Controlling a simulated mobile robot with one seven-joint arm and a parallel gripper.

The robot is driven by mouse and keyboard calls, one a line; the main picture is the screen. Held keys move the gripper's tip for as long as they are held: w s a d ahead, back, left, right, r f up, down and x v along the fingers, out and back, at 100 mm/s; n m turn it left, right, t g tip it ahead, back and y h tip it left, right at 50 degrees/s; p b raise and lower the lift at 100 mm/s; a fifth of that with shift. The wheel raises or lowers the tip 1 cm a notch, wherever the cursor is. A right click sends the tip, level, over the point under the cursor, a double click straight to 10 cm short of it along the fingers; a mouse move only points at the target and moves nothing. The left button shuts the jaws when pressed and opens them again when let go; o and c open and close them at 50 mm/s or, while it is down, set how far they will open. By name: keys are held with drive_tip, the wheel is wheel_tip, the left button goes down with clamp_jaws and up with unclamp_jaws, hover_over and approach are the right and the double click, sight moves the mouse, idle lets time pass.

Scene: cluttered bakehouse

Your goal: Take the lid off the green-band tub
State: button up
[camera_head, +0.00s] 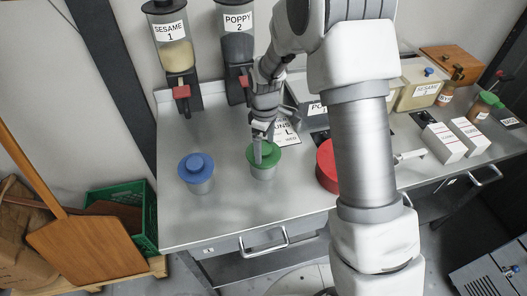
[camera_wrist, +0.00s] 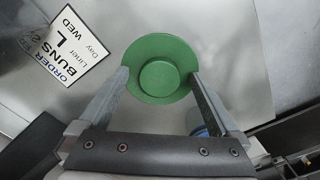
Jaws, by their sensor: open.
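The tub with the green lid (camera_head: 262,174) stands upright on the steel counter. Its round green lid (camera_head: 274,155) is on top; in the wrist view the lid (camera_wrist: 160,49) shows from above with a raised round knob (camera_wrist: 160,78) in its middle. My gripper (camera_head: 258,157) is over the lid, pointing down. In the wrist view my gripper (camera_wrist: 159,74) is open, with one finger on each side of the knob and gaps between. I cannot tell how far the fingertips are above the lid. No band on the tub can be made out.
A blue-lidded tub (camera_head: 196,173) stands left of the green one. A red round thing (camera_head: 326,166) is to the right, partly behind my arm. Dispensers (camera_head: 175,55) stand at the back. An order card (camera_head: 288,133) lies behind the green tub. The counter's front left is clear.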

sight(265, 149)
drive_tip(key=shift+c, duration=0.3)
drive_tip(key=c, duration=1.4)
drive_tip(key=shift+r, duration=0.6)
wheel_tip(265, 149, up, 3)
drive_tip(key=shift+f+b, duration=0.2)
drive_tip(key=shift+b, duration=0.1)
drive_tip(key=shift+s+d+r+p, duration=0.25)
drive_tip(key=shift+s+d+r, duration=0.2)
drive_tip(key=shift+d+r, duration=1.35)
drive_tip(key=shift+s+d+r+p, duration=0.2)
drive_tip(key=shift+s+d+r, duration=0.2)
drive_tip(key=shift+d+r, duration=1.45)
drive_tip(key=shift+s+d+r+p, duration=0.25)
drive_tip(key=shift+s+d+r, duration=0.2)
drive_tip(key=shift+d+r, duration=1.35)
